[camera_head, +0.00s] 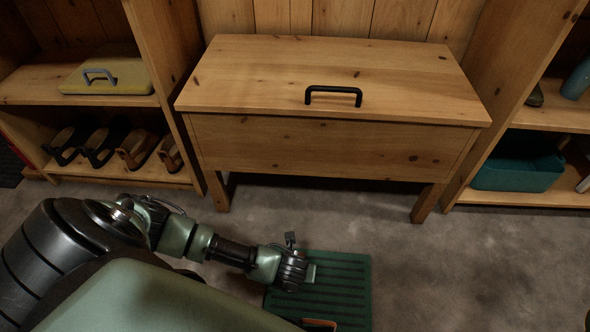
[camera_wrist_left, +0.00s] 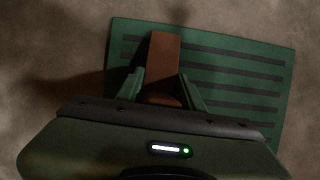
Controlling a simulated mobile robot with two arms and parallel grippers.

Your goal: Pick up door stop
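The door stop (camera_wrist_left: 165,62), a reddish-brown wedge, shows in the left wrist view over the left part of a green mat with dark stripes (camera_wrist_left: 240,57). My left gripper (camera_wrist_left: 162,75) has its two green fingers on either side of the wedge, with a slim gap at the left finger; contact at the right one is unclear. In the head view my left gripper (camera_head: 300,272) is low over the mat (camera_head: 345,290), and I cannot make out the wedge between its fingers. My right gripper is not in view.
A wooden chest (camera_head: 330,140) with a black handle stands behind the mat. Shelves at left hold shoes (camera_head: 100,145) and a yellowish board (camera_head: 108,76). A teal bin (camera_head: 515,165) sits in the right shelf. A brown item (camera_head: 320,323) shows at the bottom edge. Floor right of the mat is clear.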

